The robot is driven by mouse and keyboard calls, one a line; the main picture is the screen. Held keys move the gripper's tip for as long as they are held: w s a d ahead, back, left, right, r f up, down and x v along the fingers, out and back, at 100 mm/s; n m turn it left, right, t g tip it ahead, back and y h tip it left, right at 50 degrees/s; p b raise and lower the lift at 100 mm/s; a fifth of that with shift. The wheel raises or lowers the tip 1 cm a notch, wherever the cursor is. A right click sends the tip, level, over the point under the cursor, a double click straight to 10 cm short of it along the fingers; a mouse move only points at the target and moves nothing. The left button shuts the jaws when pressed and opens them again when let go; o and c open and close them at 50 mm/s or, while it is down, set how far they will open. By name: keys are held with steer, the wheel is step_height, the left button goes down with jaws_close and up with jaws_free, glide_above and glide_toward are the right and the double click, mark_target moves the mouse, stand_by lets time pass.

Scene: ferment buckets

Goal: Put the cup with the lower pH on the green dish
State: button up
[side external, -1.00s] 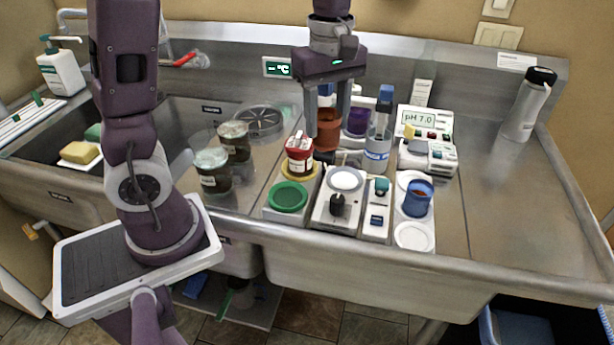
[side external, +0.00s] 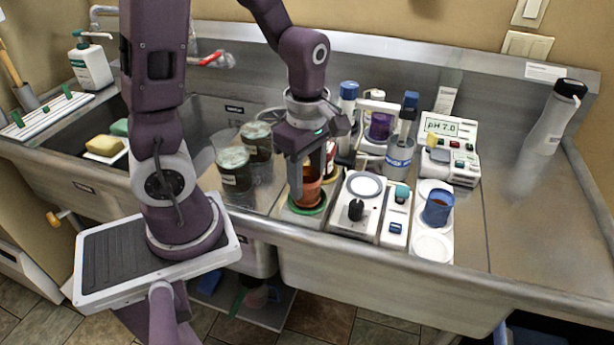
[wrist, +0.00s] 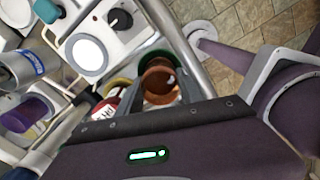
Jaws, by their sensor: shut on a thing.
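My gripper (side external: 312,178) is shut on the terracotta-orange cup (side external: 309,193), with a finger on either side. The cup is upright over the green dish (side external: 307,209) at the front left of the work area; I cannot tell whether it touches the dish. The wrist view shows the orange cup (wrist: 159,86) between the fingers with dark contents. A purple cup (side external: 380,128) stands at the back. The pH meter (side external: 441,127) reads pH 7.0.
A red-lidded jar (side external: 330,165) is close behind my gripper, partly hidden. A white stirrer plate (side external: 357,205) is just right of the green dish. Two dark jars, one of them nearer (side external: 234,170), stand left. Blue-capped bottles, one in front (side external: 399,150), stand behind.

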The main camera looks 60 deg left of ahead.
steer(key=shift+f, duration=0.1)
steer(key=o, duration=1.4)
step_height(320, 180, up, 12)
steer(key=f, duration=0.1)
steer(key=s+d+r+m+t, duration=0.1)
steer(key=s+m+t, duration=0.1)
steer(key=m, duration=0.5)
steer(key=s+d+r+m+t, duration=0.1)
steer(key=s+d+r+m, duration=0.1)
steer(key=m, duration=0.6)
steer(key=s+d+r+m+t, duration=0.1)
steer(key=s+d+m+t, duration=0.1)
steer(key=s+m, duration=0.2)
steer(key=shift+s+r+m+t, duration=0.15)
steer(key=shift+m+t, duration=0.15)
steer(key=shift+m, duration=1.5)
